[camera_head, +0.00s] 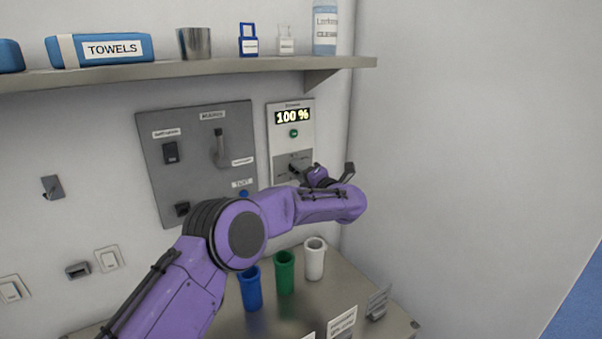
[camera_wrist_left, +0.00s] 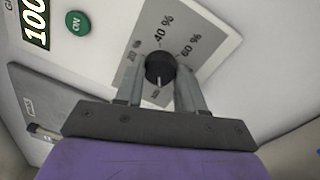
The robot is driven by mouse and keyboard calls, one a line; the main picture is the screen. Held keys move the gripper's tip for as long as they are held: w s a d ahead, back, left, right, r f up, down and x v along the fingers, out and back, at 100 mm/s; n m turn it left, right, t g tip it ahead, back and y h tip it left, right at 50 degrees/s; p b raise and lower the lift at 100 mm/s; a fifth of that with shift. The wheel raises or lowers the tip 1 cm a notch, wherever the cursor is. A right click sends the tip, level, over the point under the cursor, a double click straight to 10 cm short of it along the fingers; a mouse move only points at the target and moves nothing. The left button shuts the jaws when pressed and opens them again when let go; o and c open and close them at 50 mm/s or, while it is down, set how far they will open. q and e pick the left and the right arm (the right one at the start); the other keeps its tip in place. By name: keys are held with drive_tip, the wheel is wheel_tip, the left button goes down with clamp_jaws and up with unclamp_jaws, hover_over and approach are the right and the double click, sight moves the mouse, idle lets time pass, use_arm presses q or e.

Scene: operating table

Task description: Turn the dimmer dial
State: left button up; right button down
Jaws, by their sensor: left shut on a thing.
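The dimmer panel (camera_head: 306,142) is on the wall, with a lit display (camera_head: 292,116) reading 100 % and a green ON button (camera_head: 294,133) below it. In the left wrist view, the black round dial (camera_wrist_left: 160,68) sits on a grey plate (camera_wrist_left: 208,38) with percent marks such as 40 % and 60 %. A pale pointer line on the dial faces toward my gripper. My left gripper (camera_wrist_left: 160,88) is at the dial, one finger on each side, shut on it. In the head view my gripper and forearm hide most of the dial. My right gripper is not in view.
A grey switch panel (camera_head: 198,160) with a lever is left of the dimmer. A shelf (camera_head: 250,68) with towels and bottles is above. Blue, green and white cups (camera_head: 314,258) stand on the counter below my arm. A side wall is close on the right.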

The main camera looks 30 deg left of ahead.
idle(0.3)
use_arm(q)
drive_tip(key=o, duration=1)
drive_tip(key=shift+o, duration=0.2)
drive_tip(key=b+v, duration=0.4)
drive_tip(key=v, duration=0.6)
drive_tip(key=shift+d, duration=0.3)
drive_tip(key=shift+s+f, duration=0.1)
drive_tip(key=shift+f, duration=0.05)
